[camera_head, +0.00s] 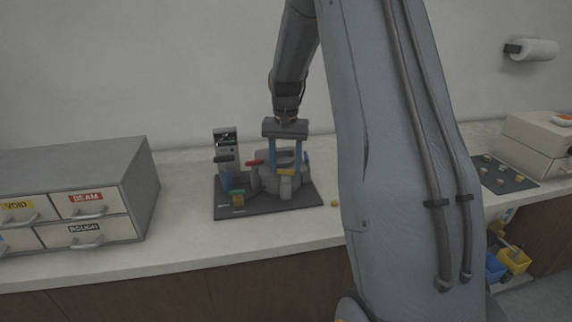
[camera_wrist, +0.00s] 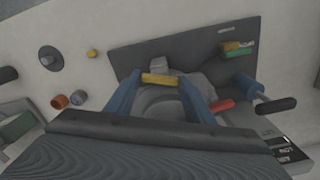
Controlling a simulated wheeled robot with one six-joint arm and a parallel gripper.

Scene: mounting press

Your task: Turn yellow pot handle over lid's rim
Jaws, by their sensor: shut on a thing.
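The grey press pot (camera_head: 266,181) with its round lid stands on a dark base plate. The yellow handle (camera_head: 285,172) is at the pot's front right side in the head view. In the wrist view, the yellow handle (camera_wrist: 160,79) lies across the gap between my blue fingertips. My gripper (camera_head: 290,165) reaches down from above and is shut on the yellow handle, with a fingertip at each end. The red handle (camera_wrist: 222,106) is beside my right finger in the wrist view.
A control box (camera_head: 226,148) with a black lever stands behind the pot. Green and yellow blocks (camera_head: 238,197) sit at the plate's front left. A small yellow piece (camera_head: 335,203) lies right of the plate. A labelled drawer cabinet (camera_head: 130,190) stands left; a dark mat (camera_head: 510,182) lies right.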

